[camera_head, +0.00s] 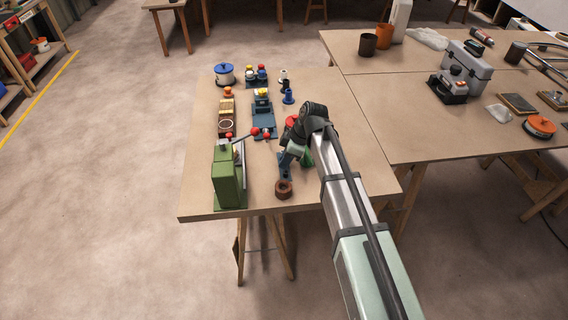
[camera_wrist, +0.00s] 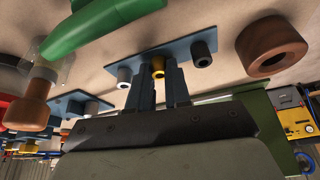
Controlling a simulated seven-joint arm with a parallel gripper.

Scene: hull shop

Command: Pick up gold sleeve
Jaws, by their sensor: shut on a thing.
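The gold sleeve (camera_wrist: 158,66) shows in the wrist view between the fingertips of my gripper (camera_wrist: 158,74), which is shut on it. The sleeve is at a blue plate (camera_wrist: 178,60), between two grey sleeves (camera_wrist: 201,55) (camera_wrist: 125,76). I cannot tell whether it still touches the plate. In the head view my gripper (camera_head: 287,158) is low over the near part of the table, above the blue plate (camera_head: 284,174). The gold sleeve is hidden there by my arm.
A brown ring (camera_head: 284,189) lies in front of the blue plate and shows large in the wrist view (camera_wrist: 270,47). A green press (camera_head: 228,178) with red-knobbed levers stands to the left. A green curved thing (camera_wrist: 100,22) is close by. Several parts stand further back on the table.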

